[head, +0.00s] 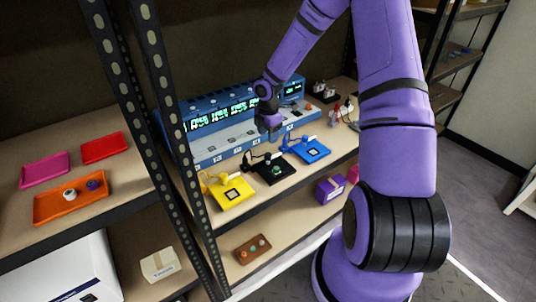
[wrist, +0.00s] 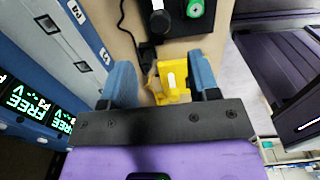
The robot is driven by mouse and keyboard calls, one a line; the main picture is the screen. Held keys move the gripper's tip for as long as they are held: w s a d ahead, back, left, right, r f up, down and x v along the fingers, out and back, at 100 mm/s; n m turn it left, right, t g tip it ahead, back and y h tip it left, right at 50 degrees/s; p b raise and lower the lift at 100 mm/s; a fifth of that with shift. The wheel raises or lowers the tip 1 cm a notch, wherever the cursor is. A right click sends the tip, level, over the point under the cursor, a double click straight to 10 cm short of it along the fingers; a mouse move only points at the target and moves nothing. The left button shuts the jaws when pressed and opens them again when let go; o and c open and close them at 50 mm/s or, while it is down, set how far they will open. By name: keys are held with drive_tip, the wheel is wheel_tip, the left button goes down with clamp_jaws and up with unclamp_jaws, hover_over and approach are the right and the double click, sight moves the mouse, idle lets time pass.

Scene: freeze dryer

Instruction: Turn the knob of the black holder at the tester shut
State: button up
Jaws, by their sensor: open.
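The black holder (head: 264,177) lies on the shelf in front of the blue tester (head: 225,125), between the yellow holder (head: 233,198) and the blue holder (head: 312,152). A green item sits on it, and its black knob (head: 268,157) stands at its back edge. In the wrist view the black holder (wrist: 178,22) is at the top edge, partly cut off, with the green item (wrist: 195,8) and the black knob (wrist: 160,22). My gripper (head: 270,122) hangs above the shelf by the tester's front. In the wrist view my gripper (wrist: 163,78) is open, with the yellow holder (wrist: 172,78) showing beyond the gap.
Lit displays (head: 212,119) line the tester. Black uprights (head: 165,115) stand left of it. An orange tray (head: 50,207) with small items lies on the left shelf. A purple box (head: 329,190) and a brown block (head: 252,249) are on the lower shelf.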

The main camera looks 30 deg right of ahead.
sight(268, 154)
wheel_tip(268, 154, down, 10)
drive_tip(key=shift+r, duration=0.15)
idle(0.4)
drive_tip(key=c, duration=0.9)
